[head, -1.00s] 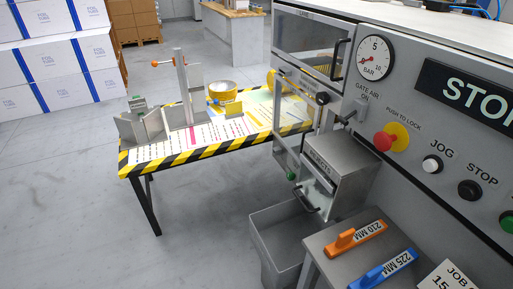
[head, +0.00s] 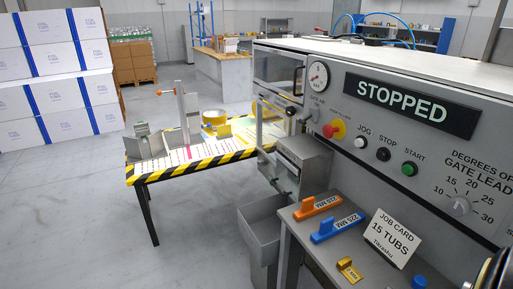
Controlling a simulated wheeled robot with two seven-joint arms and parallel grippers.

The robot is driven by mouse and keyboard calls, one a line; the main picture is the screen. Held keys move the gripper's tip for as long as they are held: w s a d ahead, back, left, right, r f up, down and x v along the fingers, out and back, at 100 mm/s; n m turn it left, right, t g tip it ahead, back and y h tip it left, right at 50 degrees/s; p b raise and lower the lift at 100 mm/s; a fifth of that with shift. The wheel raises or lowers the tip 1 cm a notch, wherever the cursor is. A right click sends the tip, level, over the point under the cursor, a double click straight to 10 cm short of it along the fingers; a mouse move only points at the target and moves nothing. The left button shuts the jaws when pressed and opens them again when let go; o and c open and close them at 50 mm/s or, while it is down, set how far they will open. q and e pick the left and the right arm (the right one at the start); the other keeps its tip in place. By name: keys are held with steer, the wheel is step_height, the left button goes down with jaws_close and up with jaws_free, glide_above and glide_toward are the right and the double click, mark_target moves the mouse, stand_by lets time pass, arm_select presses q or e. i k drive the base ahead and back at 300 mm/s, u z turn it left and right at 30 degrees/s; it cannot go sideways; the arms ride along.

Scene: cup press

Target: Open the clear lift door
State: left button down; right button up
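A clear panel in a metal frame (head: 273,69) is at the left end of the grey machine, with a black upright handle (head: 298,81) at its right edge. It looks like the lift door and appears to be down over its window, though I cannot tell for certain. Below it is a narrow gap with a black knob (head: 290,111), through which the table beyond shows. Neither of my grippers is in view.
The machine's sign (head: 410,104) reads STOPPED. A metal rejects box (head: 304,158) juts out below the door, above a grey bin (head: 262,230). A side shelf holds orange (head: 318,207) and blue (head: 336,229) tools and a job card (head: 393,238). A striped-edge table (head: 200,163) stands left; floor there is clear.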

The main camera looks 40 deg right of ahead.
mark_target(259, 101)
steer(key=u, duration=0.3)
steer(key=i, duration=1.75)
steer(key=z, duration=0.75)
steer(key=i, duration=1.25)
steer(key=z, duration=1.25)
